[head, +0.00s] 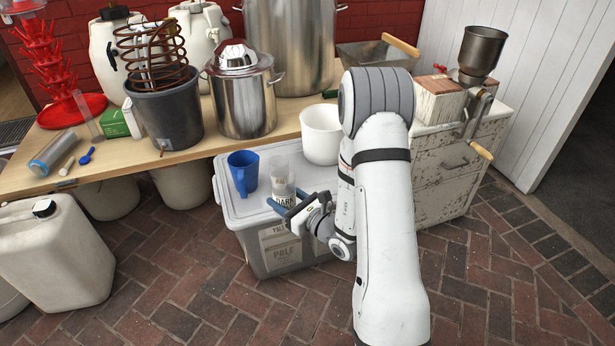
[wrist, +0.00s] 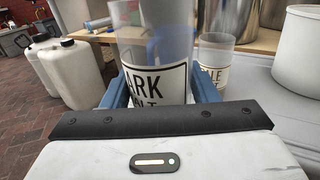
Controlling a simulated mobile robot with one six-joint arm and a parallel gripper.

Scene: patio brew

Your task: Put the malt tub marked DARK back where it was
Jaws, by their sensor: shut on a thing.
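The clear tub with the DARK label (head: 285,200) is at the front of the grey crate's lid (head: 232,211) in the head view. In the wrist view the DARK tub (wrist: 155,82) stands upright between the blue fingers, with part of its label hidden. My gripper (head: 296,204) is shut on it; its blue fingers also show in the wrist view (wrist: 157,92). I cannot tell whether the tub's base touches the lid. A second clear tub, its label partly reading PALE (wrist: 215,66), stands behind and right of it in the wrist view.
A blue jug (head: 242,173) stands on the lid, left of the tubs. A white pot (head: 321,134) is behind them. The workbench (head: 215,145) behind carries a steel pot (head: 242,98) and a grey bucket (head: 168,112). A white jerrycan (head: 53,255) stands on the brick floor at left.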

